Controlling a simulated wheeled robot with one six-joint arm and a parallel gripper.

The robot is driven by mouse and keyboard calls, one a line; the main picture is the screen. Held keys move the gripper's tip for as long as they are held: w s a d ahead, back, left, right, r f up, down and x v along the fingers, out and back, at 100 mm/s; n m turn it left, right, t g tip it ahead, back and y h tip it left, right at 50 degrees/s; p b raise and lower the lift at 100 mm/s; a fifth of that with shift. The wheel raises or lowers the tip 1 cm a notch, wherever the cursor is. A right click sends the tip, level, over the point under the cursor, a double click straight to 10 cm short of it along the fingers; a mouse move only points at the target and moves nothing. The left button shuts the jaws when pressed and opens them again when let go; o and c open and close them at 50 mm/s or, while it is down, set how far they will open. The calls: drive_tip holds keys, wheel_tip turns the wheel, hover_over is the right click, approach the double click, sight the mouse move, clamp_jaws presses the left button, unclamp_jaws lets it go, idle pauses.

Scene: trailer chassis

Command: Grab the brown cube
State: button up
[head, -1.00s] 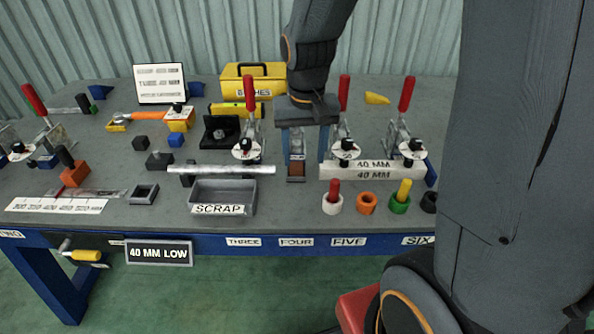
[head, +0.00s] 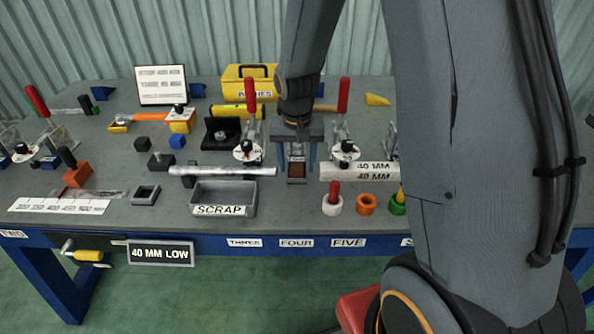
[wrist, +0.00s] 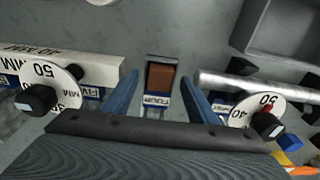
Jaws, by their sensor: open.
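The brown cube (head: 297,169) sits in a small grey holder (head: 297,180) on the bench, above the FOUR label on the bench edge. In the wrist view the brown cube (wrist: 160,77) shows ahead between my finger lines, in its holder with a label reading FOUR. My gripper (head: 297,163) is open, with its blue fingers on either side of the cube in the head view. In the wrist view my gripper (wrist: 158,95) has nothing between its fingers near the palm. I cannot tell how far the fingertips are above the cube.
Red-handled clamps (head: 251,125) and (head: 342,125) stand close on both sides. A silver bar (head: 220,171) lies left and a 40 MM block (head: 358,171) lies right. The SCRAP bin (head: 222,198) and coloured rings (head: 366,204) sit in front.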

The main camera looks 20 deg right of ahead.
drive_tip(key=c, duration=1.2)
drive_tip(key=shift+o, duration=0.2)
